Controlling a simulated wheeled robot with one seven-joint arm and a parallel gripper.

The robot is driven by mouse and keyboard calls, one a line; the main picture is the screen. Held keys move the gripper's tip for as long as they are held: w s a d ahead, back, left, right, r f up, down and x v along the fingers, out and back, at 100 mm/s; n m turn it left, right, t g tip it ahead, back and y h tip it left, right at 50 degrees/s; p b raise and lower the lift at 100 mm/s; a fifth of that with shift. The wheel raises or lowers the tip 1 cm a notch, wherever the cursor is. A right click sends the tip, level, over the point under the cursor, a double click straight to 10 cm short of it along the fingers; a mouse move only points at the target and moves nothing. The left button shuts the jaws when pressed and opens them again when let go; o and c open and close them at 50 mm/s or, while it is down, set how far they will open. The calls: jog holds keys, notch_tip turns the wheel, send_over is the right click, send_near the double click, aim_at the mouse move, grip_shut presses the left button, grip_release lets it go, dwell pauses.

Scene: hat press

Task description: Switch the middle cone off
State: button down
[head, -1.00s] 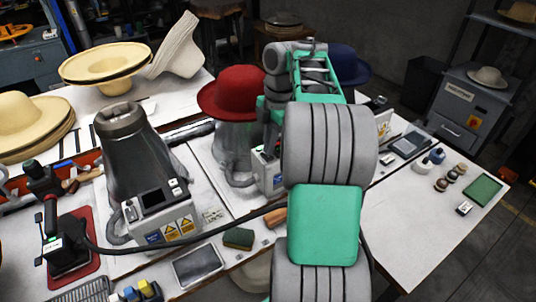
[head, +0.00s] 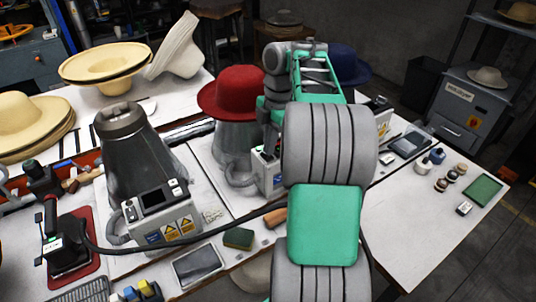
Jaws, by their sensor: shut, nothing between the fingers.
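The middle cone (head: 232,137) is a grey metal cone wearing a red felt hat (head: 238,92). Its control box (head: 268,180) is at its lower right, a light box with small buttons on top. My arm covers the box's right part and much of the space beside it. The switch state cannot be read here.
A bare cone (head: 138,150) with its own control box (head: 163,215) stands to the left. A blue hat (head: 347,66) sits behind my arm. A black hose crosses the bench front. A sponge (head: 238,238) and a tablet (head: 197,266) lie near the front edge.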

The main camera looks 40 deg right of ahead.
jog(key=shift+f+b, duration=0.95)
dwell(0.4)
jog(key=shift+r, duration=0.1)
notch_tip(320, 180, up, 7)
jog(key=p, duration=0.6)
jog(key=shift+p, duration=0.4)
jog(key=a+r+m+t, duration=0.1)
jog(key=a+m, duration=0.4)
jog(key=a, duration=0.6)
jog(key=s+a+f+m+t+h, duration=0.1)
jog(key=s+a+f+m, duration=0.4)
jog(key=s+a+m, duration=0.6)
jog(key=shift+a+f+m+t+h, duration=0.2)
jog(key=shift+m+t+h, duration=0.25)
jog(key=shift+t, duration=0.35)
